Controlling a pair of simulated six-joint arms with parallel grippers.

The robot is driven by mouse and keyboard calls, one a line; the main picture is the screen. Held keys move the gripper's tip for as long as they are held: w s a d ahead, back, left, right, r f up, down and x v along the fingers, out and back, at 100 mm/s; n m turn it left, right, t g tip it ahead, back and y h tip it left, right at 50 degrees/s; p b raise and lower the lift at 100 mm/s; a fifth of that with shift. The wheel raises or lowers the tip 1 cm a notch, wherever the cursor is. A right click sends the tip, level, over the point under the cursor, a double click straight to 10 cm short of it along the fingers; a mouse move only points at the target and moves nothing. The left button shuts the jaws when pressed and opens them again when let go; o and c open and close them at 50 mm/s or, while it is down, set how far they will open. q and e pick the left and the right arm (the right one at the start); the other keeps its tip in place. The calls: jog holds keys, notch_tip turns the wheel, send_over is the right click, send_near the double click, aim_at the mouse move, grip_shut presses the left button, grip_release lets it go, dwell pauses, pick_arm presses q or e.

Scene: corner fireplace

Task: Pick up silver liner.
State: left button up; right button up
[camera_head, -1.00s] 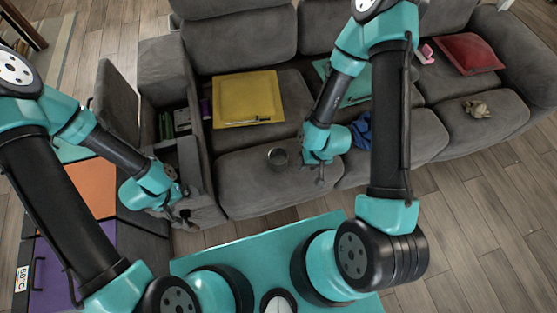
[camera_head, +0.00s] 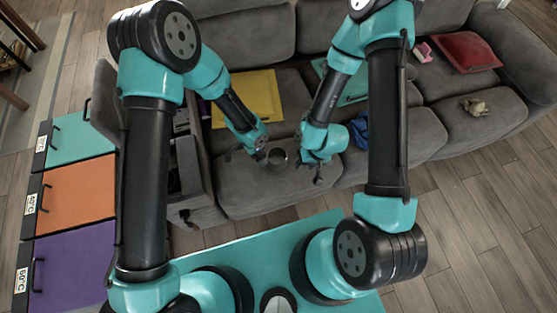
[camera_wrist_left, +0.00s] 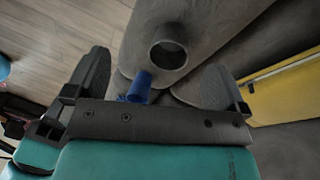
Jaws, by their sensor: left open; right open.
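The silver liner looks like a dark grey metallic cup (camera_head: 278,157) standing on the middle seat cushion of the sofa. It also shows in the left wrist view (camera_wrist_left: 168,50), near the top middle, with its round open mouth visible. My left gripper (camera_head: 262,157) is just left of the cup in the head view. My right gripper (camera_head: 318,172) is right of the cup, over the front of the cushion, open and apart from the cup.
A blue cloth (camera_head: 360,129) lies right of my right gripper. A red pillow (camera_head: 466,52) and crumpled tan item (camera_head: 475,106) are farther right. Coloured drawers (camera_head: 78,190) stand at left.

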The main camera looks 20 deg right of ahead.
pick_arm(q)
jog(key=w+d+r+m+t+y, duration=0.1)
jog(key=w+d+r+m, duration=0.2)
jog(key=d, duration=0.5)
jog(key=shift+w+d+r+t, duration=0.15)
jog(key=shift+w+d+t, duration=0.15)
jog(key=shift+t, duration=0.1)
jog(key=shift+a, duration=0.1)
notch_tip(320, 180, down, 12)
send_over(277, 163)
jog(key=shift+w+f, duration=0.1)
jog(key=shift+f, duration=2.6)
